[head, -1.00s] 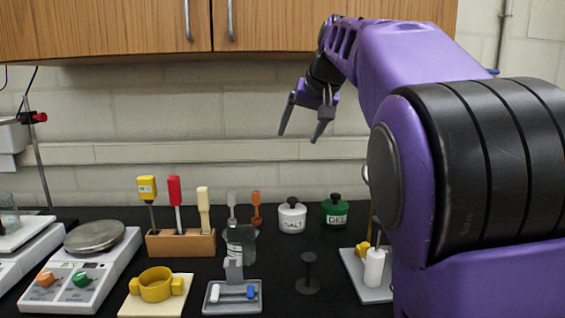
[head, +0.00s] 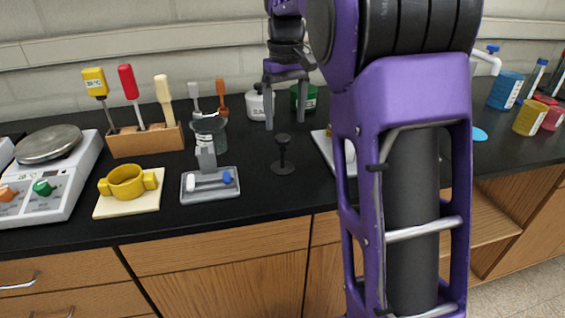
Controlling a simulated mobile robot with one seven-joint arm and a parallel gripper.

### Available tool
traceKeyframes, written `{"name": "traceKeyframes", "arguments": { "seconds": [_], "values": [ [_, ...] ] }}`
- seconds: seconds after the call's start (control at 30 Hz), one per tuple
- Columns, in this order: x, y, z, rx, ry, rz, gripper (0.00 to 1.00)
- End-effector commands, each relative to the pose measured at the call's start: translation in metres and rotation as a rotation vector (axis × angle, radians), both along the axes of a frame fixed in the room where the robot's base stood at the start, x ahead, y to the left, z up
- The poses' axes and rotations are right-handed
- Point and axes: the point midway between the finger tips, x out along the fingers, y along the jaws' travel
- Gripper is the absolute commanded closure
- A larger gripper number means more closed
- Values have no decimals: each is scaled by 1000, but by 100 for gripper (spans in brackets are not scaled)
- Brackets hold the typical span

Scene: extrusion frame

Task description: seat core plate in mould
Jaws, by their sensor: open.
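No part in view is clearly labelled as core plate or mould. A yellow ring with two side lugs (head: 127,183) sits on a cream board (head: 106,206) at the left front of the bench. A small grey tray (head: 210,196) to its right holds a white and a blue piece, with an upright grey plate (head: 207,160) at its back edge. A pale plate (head: 326,147) at the right is mostly hidden behind my arm. My gripper (head: 286,112) is open and empty, fingers pointing down, above the bench's rear near the jars.
A black stand (head: 283,157) rises from the bench below my gripper. A white jar (head: 256,104), a green jar (head: 299,97) and a glass beaker (head: 209,134) stand behind. A wooden rack (head: 146,141) holds tools; a balance (head: 51,165) stands at left. The front strip is clear.

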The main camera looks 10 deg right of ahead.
Motion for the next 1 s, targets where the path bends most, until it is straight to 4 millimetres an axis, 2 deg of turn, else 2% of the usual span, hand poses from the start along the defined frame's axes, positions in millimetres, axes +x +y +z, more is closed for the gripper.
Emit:
{"name": "traceKeyframes", "arguments": {
  "seconds": [0.03,0.27,0.53,0.83,0.87,1.0],
  "values": [
    [0,0,-7,0,1,0,19],
    [-1,1,-23,0,0,0,19],
    [-2,6,-61,1,1,-1,19],
    [-2,6,-65,0,-2,-1,19],
    [-2,6,-65,0,-2,-1,21],
    [-2,6,-65,0,-2,-1,46]
  ]
}}
